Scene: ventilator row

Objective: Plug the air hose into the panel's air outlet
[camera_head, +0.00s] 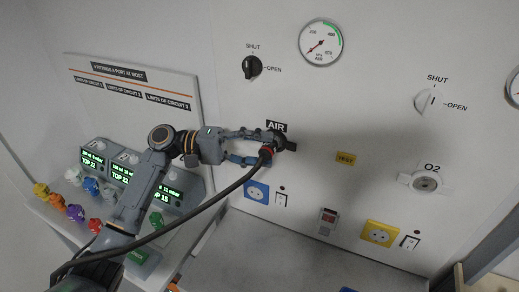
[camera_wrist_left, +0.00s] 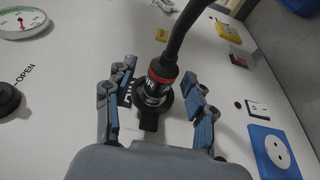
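The black air hose (camera_head: 192,213) rises from the lower left to the panel. Its plug (camera_head: 266,153) has a red ring, and it also shows in the left wrist view (camera_wrist_left: 162,72). The plug's end meets the dark round air outlet (camera_head: 279,142) under the AIR label; how deep it sits I cannot tell. My left gripper (camera_head: 268,147) is around the plug. In the left wrist view its fingers (camera_wrist_left: 160,108) stand apart on both sides, with gaps to the plug. The gripper is open. My right gripper is not in view.
A black knob (camera_head: 252,67) marked SHUT and OPEN and a gauge (camera_head: 320,43) are above. The O2 outlet (camera_head: 426,182) and a white knob (camera_head: 432,102) are at right. Blue (camera_head: 256,191) and yellow (camera_head: 380,234) sockets sit below. Displays and coloured plugs (camera_head: 75,212) stand at left.

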